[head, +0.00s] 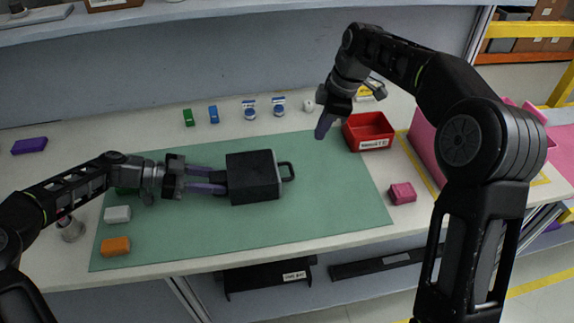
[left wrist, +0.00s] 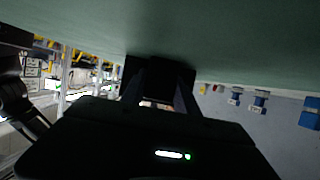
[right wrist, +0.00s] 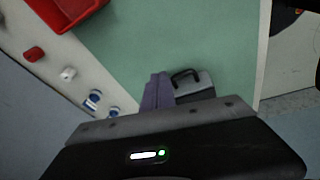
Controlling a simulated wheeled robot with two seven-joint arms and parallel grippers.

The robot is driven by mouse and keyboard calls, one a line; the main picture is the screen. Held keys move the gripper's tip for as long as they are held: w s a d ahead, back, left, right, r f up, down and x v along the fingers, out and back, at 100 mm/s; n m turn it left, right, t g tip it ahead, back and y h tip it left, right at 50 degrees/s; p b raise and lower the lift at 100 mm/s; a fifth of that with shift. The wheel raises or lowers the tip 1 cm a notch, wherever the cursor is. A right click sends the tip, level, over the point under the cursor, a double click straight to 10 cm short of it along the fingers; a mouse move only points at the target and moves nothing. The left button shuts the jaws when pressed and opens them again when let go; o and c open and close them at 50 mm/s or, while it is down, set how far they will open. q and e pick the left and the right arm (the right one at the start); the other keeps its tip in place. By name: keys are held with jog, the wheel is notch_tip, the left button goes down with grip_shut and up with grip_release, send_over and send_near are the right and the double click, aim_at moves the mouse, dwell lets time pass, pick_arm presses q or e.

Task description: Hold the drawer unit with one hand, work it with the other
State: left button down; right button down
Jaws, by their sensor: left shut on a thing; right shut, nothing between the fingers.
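The black drawer unit (head: 253,177) sits on the green mat (head: 330,205), its handle (head: 288,171) facing right. My left gripper (head: 222,182) is shut on the unit's left side; the unit also shows dark in the left wrist view (left wrist: 160,72). My right gripper (head: 321,130) is shut and empty, raised above the mat's back edge, up and to the right of the handle and apart from it. In the right wrist view the right fingers (right wrist: 157,92) show beside the drawer unit (right wrist: 195,88) and its handle (right wrist: 184,75). The drawer looks closed.
A red bin (head: 368,132) stands behind the mat at right. A pink block (head: 402,193) and pink container (head: 430,150) lie further right. White (head: 117,214) and orange (head: 116,247) blocks sit at left. Small green and blue items line the back. The mat right of the handle is clear.

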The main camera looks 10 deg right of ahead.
jog(key=s+a+n+g+y, duration=0.1)
jog(key=s+a+n, duration=0.1)
jog(key=a, duration=0.3)
jog(key=shift+s+a+r+n+g, duration=0.3)
jog(key=shift+r+n+g, duration=0.1)
jog(key=shift+n, duration=0.1)
jog(key=shift+f, duration=0.1)
jog(key=x, duration=1)
jog(key=shift+w+a, duration=0.15)
jog(key=d, duration=0.7)
jog(key=v, duration=1)
